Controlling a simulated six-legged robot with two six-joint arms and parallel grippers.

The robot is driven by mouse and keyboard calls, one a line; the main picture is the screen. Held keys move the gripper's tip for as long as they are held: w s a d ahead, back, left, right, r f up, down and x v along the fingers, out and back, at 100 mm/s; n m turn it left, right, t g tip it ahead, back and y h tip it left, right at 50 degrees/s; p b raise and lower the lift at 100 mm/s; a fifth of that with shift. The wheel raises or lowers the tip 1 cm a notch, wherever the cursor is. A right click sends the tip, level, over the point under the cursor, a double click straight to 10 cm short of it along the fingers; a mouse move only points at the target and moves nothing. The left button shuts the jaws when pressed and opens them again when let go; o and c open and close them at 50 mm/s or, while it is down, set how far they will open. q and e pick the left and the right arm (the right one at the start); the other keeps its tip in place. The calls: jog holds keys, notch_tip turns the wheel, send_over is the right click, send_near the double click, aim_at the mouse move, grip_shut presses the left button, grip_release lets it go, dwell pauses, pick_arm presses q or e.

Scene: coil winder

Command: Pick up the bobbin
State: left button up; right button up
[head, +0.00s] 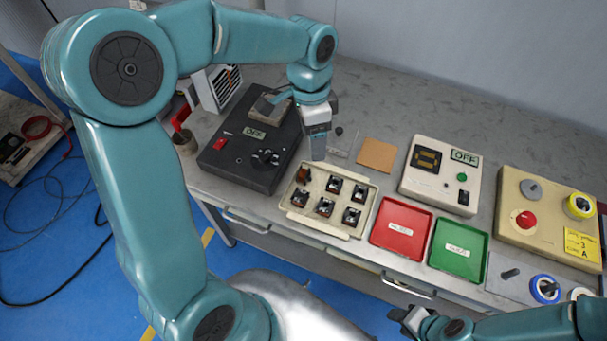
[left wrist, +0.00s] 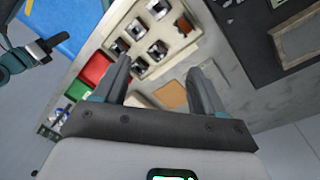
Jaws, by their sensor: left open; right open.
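Several small dark bobbins with copper-brown parts (head: 324,207) sit in a cream tray (head: 318,229) at the middle of the bench. The left wrist view also shows these bobbins (left wrist: 139,52) in the tray, beyond the fingertips. The piece at the tray's far left looks browner than the others. My left gripper (head: 318,152) points down above the bench, at the tray's far side. Its two fingers are apart and empty in the left wrist view (left wrist: 162,75). My right gripper (head: 402,317) is open and empty, low in front of the bench, away from the tray.
A black winder box (head: 245,160) stands left of the tray. Red (head: 402,228) and green (head: 459,249) bins lie to its right. A cream meter box (head: 440,175) and a button panel (head: 548,215) stand farther right. A brown pad (head: 376,155) lies behind the tray.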

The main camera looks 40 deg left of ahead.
pick_arm(q)
jog(key=a+f+m+h+b, duration=0.1)
jog(key=a+m+h+b, duration=0.3)
jog(key=m, duration=0.5)
jog(key=n+t+b, duration=0.2)
jog(key=b, duration=0.2)
send_over(304, 172)
jog(key=a, duration=0.2)
jog(key=shift+y, duration=0.4)
jog(key=f, duration=0.7)
jog(key=s+f, duration=0.1)
jog(key=f, duration=0.3)
jog(key=shift+a+f, duration=0.15)
jog(key=shift+w+d+f+p, duration=0.1)
jog(key=shift+d+f+p, duration=0.25)
jog(key=shift+f, duration=0.15)
jog(key=x, duration=0.3)
jog(key=shift+d+f+p, duration=0.15)
jog(key=shift+f+p, duration=0.15)
jog(key=shift+f, duration=0.05)
jog(key=shift+w+d+f, duration=0.2)
jog(key=shift+f, duration=0.3)
jog(key=shift+s, duration=0.1)
jog(key=c, duration=1.1)
